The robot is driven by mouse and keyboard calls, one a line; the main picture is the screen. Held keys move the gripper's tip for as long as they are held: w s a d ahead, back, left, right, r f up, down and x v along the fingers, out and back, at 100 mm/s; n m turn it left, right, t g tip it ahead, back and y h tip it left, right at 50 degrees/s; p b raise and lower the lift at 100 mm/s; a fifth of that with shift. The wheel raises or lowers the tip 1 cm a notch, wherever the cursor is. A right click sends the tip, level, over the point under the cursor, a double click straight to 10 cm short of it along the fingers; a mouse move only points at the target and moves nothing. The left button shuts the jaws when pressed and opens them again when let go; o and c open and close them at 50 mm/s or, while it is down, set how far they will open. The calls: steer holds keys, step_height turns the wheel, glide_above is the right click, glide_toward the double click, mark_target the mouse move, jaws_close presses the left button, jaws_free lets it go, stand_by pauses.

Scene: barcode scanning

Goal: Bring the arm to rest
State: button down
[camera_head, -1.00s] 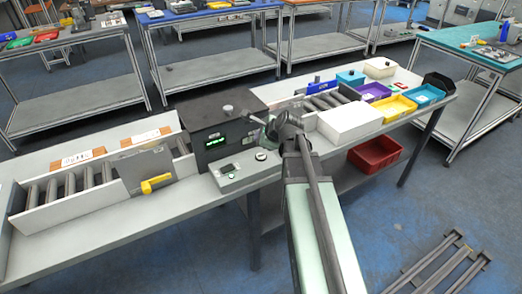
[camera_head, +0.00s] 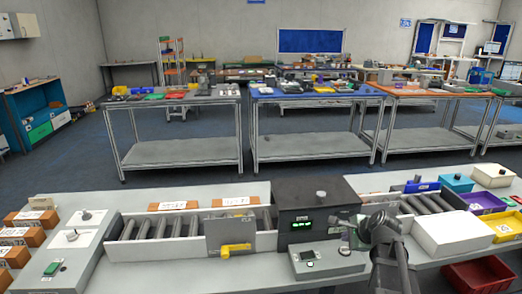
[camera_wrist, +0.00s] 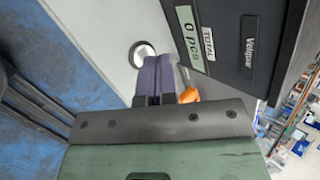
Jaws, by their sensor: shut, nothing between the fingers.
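My arm (camera_head: 385,235) rises from the bottom of the head view, with its end above the bench beside a dark scanner box (camera_head: 308,205). In the wrist view my gripper (camera_wrist: 158,72) is shut and empty, with purplish fingers in front of its dark palm. The fingers point towards a light surface with a round silver part (camera_wrist: 142,53). The box, with a label reading TOTAL and "0 pcs", also shows there (camera_wrist: 235,35), close to the right of the fingers. In the head view the fingertips are hard to make out.
A roller conveyor (camera_head: 165,225) with a grey gate and yellow handle lies left of the box. A white box (camera_head: 452,233), a purple bin (camera_head: 482,201) and a yellow bin (camera_head: 503,226) stand right of the arm. A red crate (camera_head: 480,275) sits below the bench. Other tables stand behind.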

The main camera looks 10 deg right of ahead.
steer(key=s+n, duration=0.1)
steer(key=s+a+n+g, duration=0.1)
steer(key=n, duration=0.1)
steer(key=s+f+n, duration=0.1)
steer(key=n, duration=0.1)
steer(key=shift+s+a+f+g, duration=0.1)
steer(key=shift+s+a+g, duration=0.3)
steer(key=s+a+n+g+h+p, duration=0.1)
steer(key=s+a+n+g+p, duration=0.1)
steer(key=s+a+n, duration=0.3)
steer(key=s+a+r+n+g+h+p, duration=0.1)
steer(key=s+a+n+g+p, duration=0.1)
steer(key=s+a+n, duration=0.3)
steer(key=a+n+g, duration=0.1)
steer(key=a+n, duration=0.3)
steer(key=a, duration=0.1)
steer(key=shift+s+g, duration=0.3)
steer(key=shift+s, duration=0.05)
